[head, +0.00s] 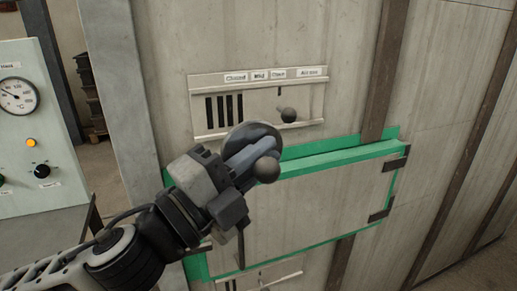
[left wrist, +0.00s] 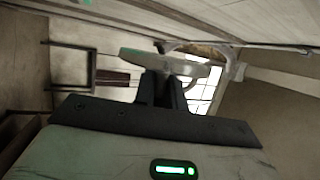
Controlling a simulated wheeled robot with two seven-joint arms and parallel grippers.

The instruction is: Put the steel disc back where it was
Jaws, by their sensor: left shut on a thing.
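The steel disc (head: 250,132) is a thin, round grey plate. In the head view it is held up in front of the furnace wall, between the slotted plate and the green-framed door, and my fingers cover its lower part. My left gripper (head: 248,158) is shut on it. In the left wrist view the disc (left wrist: 145,56) shows nearly edge-on at the tips of the gripper (left wrist: 162,88). A dark ball knob (head: 267,169) shows right beside the fingertips; I cannot tell what it belongs to. My right gripper is not in view.
A slotted plate (head: 258,80) with position labels and a ball-ended lever (head: 288,115) is on the wall above. The green-framed door (head: 330,193) has dark hinges at its right. A gauge panel (head: 25,130) stands at the left.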

